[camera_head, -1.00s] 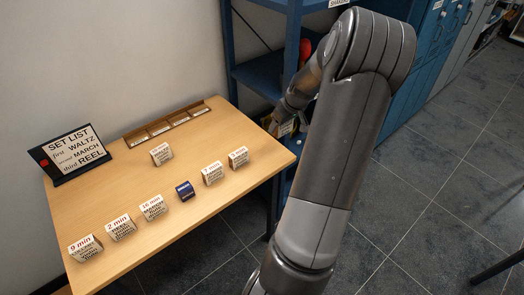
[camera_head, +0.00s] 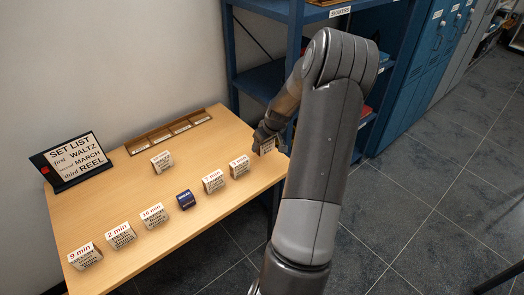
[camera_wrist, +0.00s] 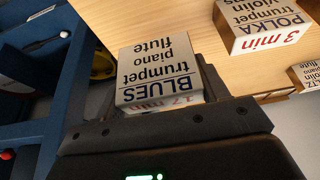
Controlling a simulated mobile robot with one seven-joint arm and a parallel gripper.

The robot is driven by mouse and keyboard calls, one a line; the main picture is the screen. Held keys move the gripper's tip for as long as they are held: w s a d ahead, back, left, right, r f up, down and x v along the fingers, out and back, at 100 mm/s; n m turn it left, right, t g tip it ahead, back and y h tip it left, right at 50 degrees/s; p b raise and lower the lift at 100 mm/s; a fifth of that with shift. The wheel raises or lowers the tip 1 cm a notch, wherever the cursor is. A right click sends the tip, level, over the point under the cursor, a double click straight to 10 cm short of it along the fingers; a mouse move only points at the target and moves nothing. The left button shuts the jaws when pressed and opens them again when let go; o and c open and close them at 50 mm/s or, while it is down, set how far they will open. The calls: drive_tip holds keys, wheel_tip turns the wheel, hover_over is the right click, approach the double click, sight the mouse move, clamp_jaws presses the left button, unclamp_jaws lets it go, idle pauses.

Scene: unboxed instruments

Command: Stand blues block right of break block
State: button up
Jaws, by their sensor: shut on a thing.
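The blues block (camera_wrist: 160,72) is white with blue and black print and fills the middle of the wrist view. My gripper (camera_head: 266,140) is shut on it; in the head view the block (camera_head: 267,147) shows small at my fingers, by the table's right end. The break block (camera_head: 186,200) is small and dark blue. It stands in the front row on the table, well left of my gripper, between the 16 min block (camera_head: 153,216) and the 7 min block (camera_head: 213,181).
The polka block (camera_head: 239,166) stands at the row's right end; it also shows in the wrist view (camera_wrist: 262,30). The 2 min block (camera_head: 120,235) and 9 min block (camera_head: 84,256) stand at left. Another white block (camera_head: 161,161) stands behind. A set list sign (camera_head: 75,160) and wooden rack (camera_head: 168,130) are at the back.

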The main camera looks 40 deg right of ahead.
drive_tip(key=shift+w+a+f, duration=0.25)
drive_tip(key=shift+w+f, duration=0.1)
drive_tip(key=shift+w, duration=0.1)
drive_tip(key=shift+f, duration=1.9)
drive_tip(key=shift+f, duration=0.15)
drive_tip(key=o, duration=1)
